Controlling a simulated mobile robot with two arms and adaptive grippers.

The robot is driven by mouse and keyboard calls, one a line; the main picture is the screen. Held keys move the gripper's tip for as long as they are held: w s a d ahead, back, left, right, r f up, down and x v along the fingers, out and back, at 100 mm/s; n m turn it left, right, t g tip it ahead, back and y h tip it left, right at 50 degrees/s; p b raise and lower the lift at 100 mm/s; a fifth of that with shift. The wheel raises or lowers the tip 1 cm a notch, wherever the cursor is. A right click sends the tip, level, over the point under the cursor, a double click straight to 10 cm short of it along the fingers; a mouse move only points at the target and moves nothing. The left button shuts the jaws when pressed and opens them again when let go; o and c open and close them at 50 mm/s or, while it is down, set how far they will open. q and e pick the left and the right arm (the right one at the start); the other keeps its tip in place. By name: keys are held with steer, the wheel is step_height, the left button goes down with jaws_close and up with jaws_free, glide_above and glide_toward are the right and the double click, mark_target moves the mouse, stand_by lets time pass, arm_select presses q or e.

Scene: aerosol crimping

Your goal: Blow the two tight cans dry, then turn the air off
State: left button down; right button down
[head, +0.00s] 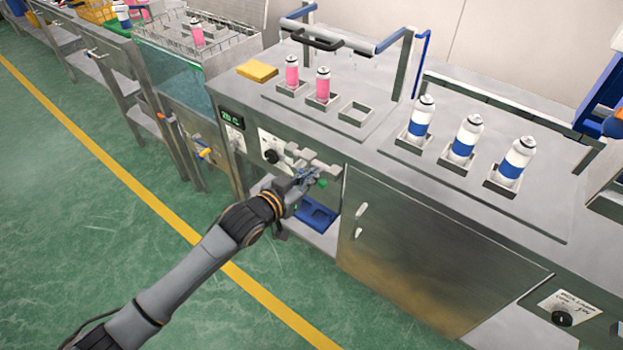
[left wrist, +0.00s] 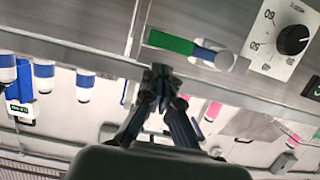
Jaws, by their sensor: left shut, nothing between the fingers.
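Two pink cans, left (head: 292,74) and right (head: 323,87), stand upright in square holders under the air bar (head: 327,38). Small pale specks show around the bar; I cannot tell if air is flowing. My left gripper (head: 303,178) is shut and empty at the bench front, close to the green valve handle (head: 321,183). In the left wrist view, the closed fingertips (left wrist: 161,72) are beside the green handle (left wrist: 170,43), which lies across the picture; I cannot tell whether they touch. My right gripper is not in view.
An empty holder (head: 355,113) is right of the pink cans. Several blue-and-white cans, one here (head: 421,118), stand further right. A dial (head: 271,156) is on the bench front. A yellow sponge (head: 257,70) lies at the back left. A blue tray (head: 316,213) sits below the valve.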

arm_select(q)
steer(key=shift+f, duration=0.6)
